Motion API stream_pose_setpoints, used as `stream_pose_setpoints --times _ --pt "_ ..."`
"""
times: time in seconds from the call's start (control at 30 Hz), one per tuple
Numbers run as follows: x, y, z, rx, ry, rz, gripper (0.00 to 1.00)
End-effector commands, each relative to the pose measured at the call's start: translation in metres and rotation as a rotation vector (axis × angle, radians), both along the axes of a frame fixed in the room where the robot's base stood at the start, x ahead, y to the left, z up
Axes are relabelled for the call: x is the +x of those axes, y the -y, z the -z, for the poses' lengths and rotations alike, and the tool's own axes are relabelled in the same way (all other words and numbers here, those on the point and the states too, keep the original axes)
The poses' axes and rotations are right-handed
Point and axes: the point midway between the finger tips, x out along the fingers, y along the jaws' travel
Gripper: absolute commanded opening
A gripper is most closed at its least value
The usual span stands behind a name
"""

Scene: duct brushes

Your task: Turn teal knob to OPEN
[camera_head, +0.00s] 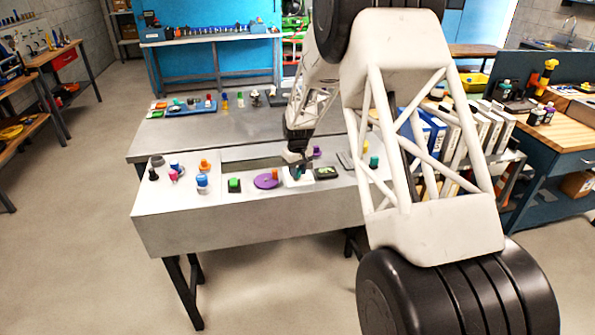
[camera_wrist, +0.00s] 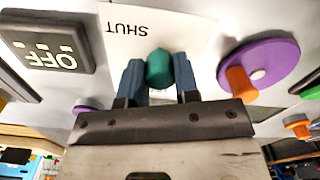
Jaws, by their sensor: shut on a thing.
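The teal knob (camera_wrist: 160,68) stands on a white plate (camera_wrist: 205,30) in the wrist view. I cannot tell which way the knob points. In the head view my gripper (camera_head: 297,169) reaches down to the white plate (camera_head: 303,182) on the grey console, and the knob is mostly hidden there by the fingers.
A purple disc (camera_head: 264,182) with an orange handle is left of the plate. A dark OFF display (camera_head: 326,173) is close on its right. A green button (camera_head: 234,184) and several coloured knobs stand farther left. Another teal piece (camera_head: 374,161) stands farther right.

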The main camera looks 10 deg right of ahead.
Motion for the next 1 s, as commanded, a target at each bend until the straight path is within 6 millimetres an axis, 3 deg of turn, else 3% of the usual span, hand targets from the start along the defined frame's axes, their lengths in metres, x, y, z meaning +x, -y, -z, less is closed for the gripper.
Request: stream_pose_setpoints --times 0.5,1.0 --pt "0.0 0.0002 -0.0007 0.0 0.0 -0.385 0.06" --pt "0.0 0.0002 -0.0008 0.0 0.0 -0.452 0.06"
